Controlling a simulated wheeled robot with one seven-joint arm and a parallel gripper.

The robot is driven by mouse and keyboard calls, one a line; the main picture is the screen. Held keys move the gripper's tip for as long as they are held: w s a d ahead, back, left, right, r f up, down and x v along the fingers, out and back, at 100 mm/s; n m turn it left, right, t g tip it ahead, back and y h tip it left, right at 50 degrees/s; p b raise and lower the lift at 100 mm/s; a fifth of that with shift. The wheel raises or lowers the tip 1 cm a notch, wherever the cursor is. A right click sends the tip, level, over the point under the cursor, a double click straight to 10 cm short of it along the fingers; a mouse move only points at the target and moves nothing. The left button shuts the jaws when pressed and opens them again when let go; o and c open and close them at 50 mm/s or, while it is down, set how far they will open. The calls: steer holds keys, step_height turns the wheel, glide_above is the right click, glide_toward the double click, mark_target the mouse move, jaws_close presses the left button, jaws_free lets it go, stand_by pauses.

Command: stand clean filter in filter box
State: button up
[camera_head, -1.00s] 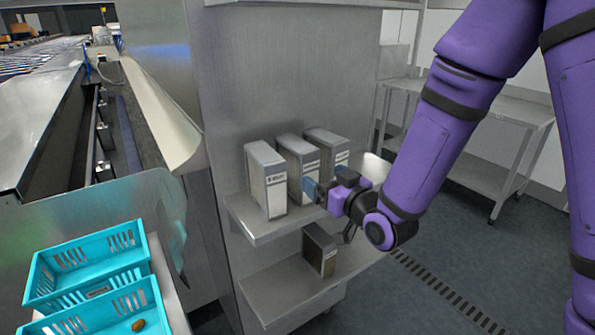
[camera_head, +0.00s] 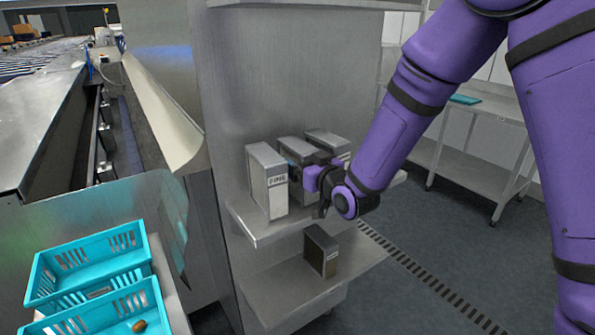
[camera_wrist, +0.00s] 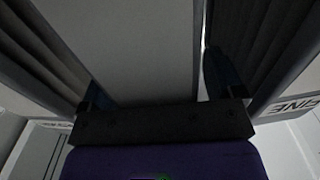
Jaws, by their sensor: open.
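Three upright, pale box-shaped filters stand in a row on the upper metal shelf: a left one (camera_head: 267,182), a middle one (camera_head: 297,147) and a right one (camera_head: 328,140). A darker box-shaped filter (camera_head: 321,250) stands on the lower shelf. My gripper (camera_head: 300,172) is open at the front of the middle filter and hides much of its face. In the wrist view, my gripper (camera_wrist: 158,88) has its fingers on either side of a pale panel (camera_wrist: 130,45), apparently the middle filter. Whether they touch it is unclear. I cannot identify the filter box.
The upper shelf (camera_head: 250,228) and lower shelf (camera_head: 275,297) jut from a steel cabinet (camera_head: 265,80). A neighbouring filter lettered "INE" (camera_wrist: 295,105) is close on the right in the wrist view. Teal crates (camera_head: 85,268) stand at lower left. Floor at right is open.

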steer(key=c, duration=1.2)
